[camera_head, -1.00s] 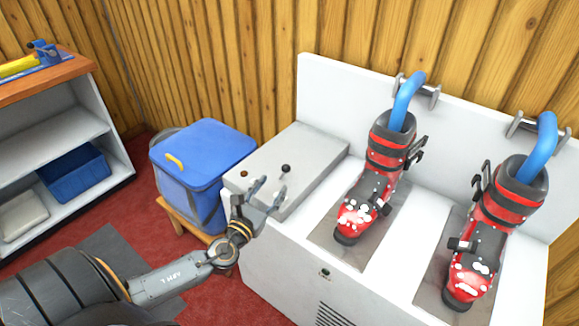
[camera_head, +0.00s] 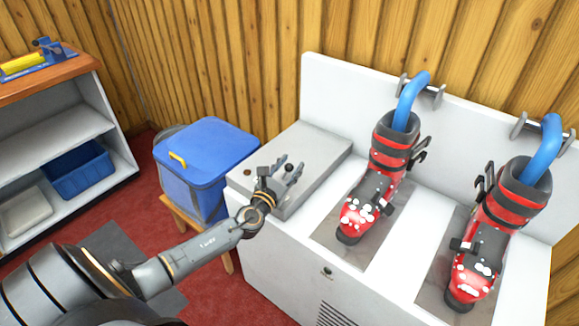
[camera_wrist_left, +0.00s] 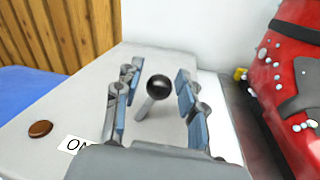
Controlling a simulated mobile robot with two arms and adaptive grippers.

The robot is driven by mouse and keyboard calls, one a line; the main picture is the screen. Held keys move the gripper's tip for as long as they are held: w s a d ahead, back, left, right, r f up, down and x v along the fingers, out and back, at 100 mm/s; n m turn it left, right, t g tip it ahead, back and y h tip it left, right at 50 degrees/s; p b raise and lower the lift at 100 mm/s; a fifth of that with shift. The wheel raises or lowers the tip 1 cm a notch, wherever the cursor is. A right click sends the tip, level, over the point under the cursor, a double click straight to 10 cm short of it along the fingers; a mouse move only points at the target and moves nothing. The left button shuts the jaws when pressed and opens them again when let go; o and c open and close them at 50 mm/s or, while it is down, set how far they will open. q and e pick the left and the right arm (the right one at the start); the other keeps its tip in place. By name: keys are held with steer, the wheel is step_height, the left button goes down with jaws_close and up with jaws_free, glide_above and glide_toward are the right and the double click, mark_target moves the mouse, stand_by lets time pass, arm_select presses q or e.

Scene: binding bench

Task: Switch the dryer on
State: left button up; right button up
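The dryer (camera_head: 285,235) is a white cabinet with a raised back panel, and a grey control box (camera_head: 318,150) sits on its left end. In the left wrist view a lever with a black ball knob (camera_wrist_left: 158,87) stands tilted on the box between the fingers of my left gripper (camera_wrist_left: 158,100). The gripper is open, with a gap on both sides of the lever. In the head view my left gripper (camera_head: 283,172) is over the box and partly hides the lever. A label reading "ON" (camera_wrist_left: 76,147), partly covered, and a brown round button or lamp (camera_wrist_left: 40,129) lie left of the gripper. My right gripper is not in view.
Two red and black ski boots with snow on them, one left (camera_head: 372,180) and one right (camera_head: 490,235), stand on the dryer with blue tubes in them. A blue-lidded box (camera_head: 205,150) stands left of the dryer. A shelf (camera_head: 50,140) is farther left.

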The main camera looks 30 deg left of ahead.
arm_select(q)
jaws_close()
steer(key=shift+a+r, duration=0.1)
steer(key=a+n, duration=0.1)
steer(key=a+n+p, duration=0.1)
steer(key=n, duration=0.1)
steer(key=shift+w+r, duration=0.1)
steer(key=shift+r, duration=0.1)
steer(key=n, duration=0.1)
steer(key=a+n+g, duration=0.1)
steer(key=n, duration=0.1)
steer(key=shift+a+f+h, duration=0.1)
steer(key=shift+a+h, duration=0.2)
steer(key=shift+h, duration=0.1)
steer(key=shift+w+a+f+n+p, duration=0.15)
steer(key=shift+a+n+p, duration=0.25)
steer(key=shift+n, duration=0.4)
steer(key=shift+a, duration=0.1)
steer(key=shift+o, duration=1.9)
jaws_free()
